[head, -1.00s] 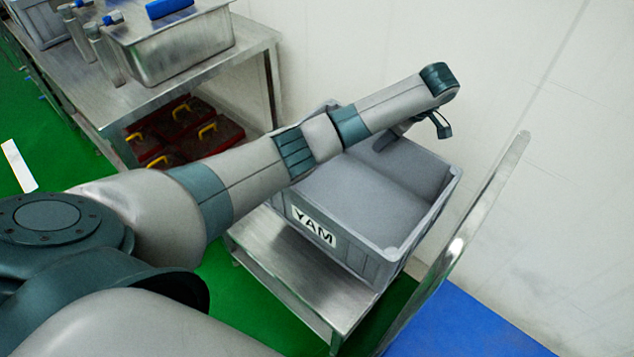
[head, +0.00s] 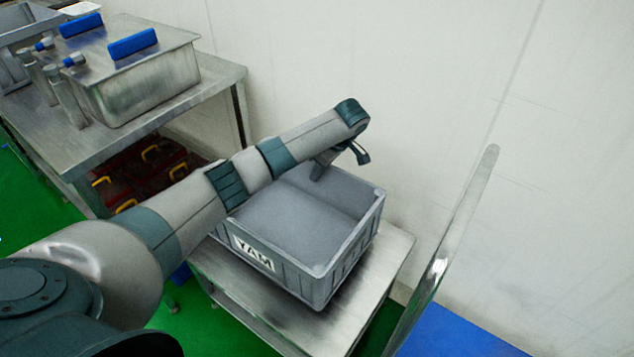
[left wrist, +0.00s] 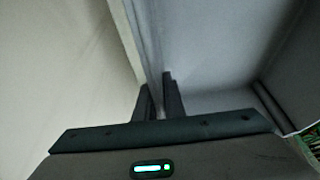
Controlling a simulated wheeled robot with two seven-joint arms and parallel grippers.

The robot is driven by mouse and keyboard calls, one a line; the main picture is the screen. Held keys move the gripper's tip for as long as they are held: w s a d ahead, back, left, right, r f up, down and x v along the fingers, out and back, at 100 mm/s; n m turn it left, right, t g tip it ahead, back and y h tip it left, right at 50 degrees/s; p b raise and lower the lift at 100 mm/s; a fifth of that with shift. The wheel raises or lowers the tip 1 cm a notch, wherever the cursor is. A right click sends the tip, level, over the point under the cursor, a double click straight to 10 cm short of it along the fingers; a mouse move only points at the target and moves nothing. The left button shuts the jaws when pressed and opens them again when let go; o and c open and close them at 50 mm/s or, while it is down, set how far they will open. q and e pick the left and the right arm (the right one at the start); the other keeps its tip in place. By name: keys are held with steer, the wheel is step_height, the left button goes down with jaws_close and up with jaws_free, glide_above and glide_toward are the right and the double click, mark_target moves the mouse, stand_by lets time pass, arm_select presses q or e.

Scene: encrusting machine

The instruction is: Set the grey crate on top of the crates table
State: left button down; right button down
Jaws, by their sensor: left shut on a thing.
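The grey crate (head: 300,215), with a YAM label on its front, is empty and upright in the head view. It is over a low steel table (head: 372,285), whose bare top shows to the right and in front of it. I cannot tell whether its bottom touches the table. My left gripper (head: 318,172) reaches over the crate to its far wall. In the left wrist view the two fingers (left wrist: 160,95) are shut on either side of the crate's wall (left wrist: 152,40). My arm hides the crate's left rear part. My right gripper is in neither view.
A taller steel table (head: 150,110) at the upper left carries a steel container (head: 140,85) with blue handles. Red boxes (head: 150,170) with yellow handles sit beneath it. A metal rail (head: 455,225) rises at the right, beside a blue surface (head: 460,335). A white wall stands behind.

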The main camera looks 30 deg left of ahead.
mark_target(317, 198)
arm_select(q)
steer(key=shift+a, duration=0.2)
step_height(317, 198, down, 3)
steer(key=shift+f+b, duration=0.1)
steer(key=shift+b, duration=0.2)
steer(key=shift+f, duration=0.4)
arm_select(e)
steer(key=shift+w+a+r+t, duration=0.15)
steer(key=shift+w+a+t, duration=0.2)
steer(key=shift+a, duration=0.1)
arm_select(q)
steer(key=shift+f, duration=0.1)
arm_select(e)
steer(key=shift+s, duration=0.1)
arm_select(q)
steer(key=c, duration=1.8)
jaws_free()
steer(key=shift+c, duration=0.2)
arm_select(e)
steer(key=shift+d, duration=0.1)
